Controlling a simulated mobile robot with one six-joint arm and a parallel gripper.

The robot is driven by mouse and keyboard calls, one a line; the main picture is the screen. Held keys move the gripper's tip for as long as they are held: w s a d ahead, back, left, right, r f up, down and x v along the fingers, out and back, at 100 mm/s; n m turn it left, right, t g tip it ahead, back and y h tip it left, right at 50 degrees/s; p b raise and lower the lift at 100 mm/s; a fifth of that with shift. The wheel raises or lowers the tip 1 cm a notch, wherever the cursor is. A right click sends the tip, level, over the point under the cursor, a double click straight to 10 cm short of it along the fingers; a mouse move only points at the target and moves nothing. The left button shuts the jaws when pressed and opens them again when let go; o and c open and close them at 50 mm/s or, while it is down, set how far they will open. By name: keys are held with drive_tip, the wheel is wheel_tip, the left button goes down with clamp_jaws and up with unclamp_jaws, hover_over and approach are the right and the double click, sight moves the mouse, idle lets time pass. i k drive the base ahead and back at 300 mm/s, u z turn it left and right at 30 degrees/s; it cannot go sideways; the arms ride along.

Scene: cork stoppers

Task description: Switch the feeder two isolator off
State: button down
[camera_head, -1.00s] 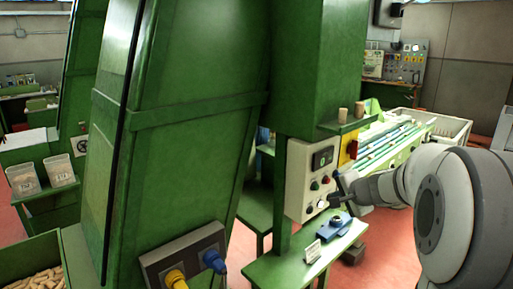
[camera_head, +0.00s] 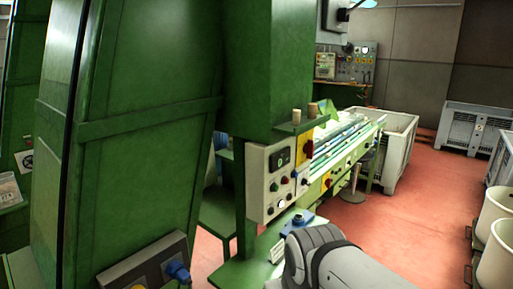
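A grey control box (camera_head: 271,182) is fixed to the green machine in the middle of the view. It has a small dark display, green and red buttons and a white round knob. A yellow plate with a red switch (camera_head: 307,148) is on its right side. I cannot read any label that says which switch is the feeder two isolator, nor its position. Another red-and-yellow switch (camera_head: 328,183) shows on the long green machine behind. My arm enters at the bottom centre, below the control box; my gripper is not visible.
A green bench with a blue fixture (camera_head: 298,222) and a small white card (camera_head: 277,252) is below the box. Corks (camera_head: 312,109) stand on a shelf above it. Wall panel (camera_head: 346,62) is behind. Red floor (camera_head: 400,215) is open at right.

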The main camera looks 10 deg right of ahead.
sight(309, 147)
drive_tip(key=u, duration=2.45)
drive_tip(key=k, duration=1.25)
drive_tip(key=z, duration=1.85)
drive_tip(key=i, duration=1)
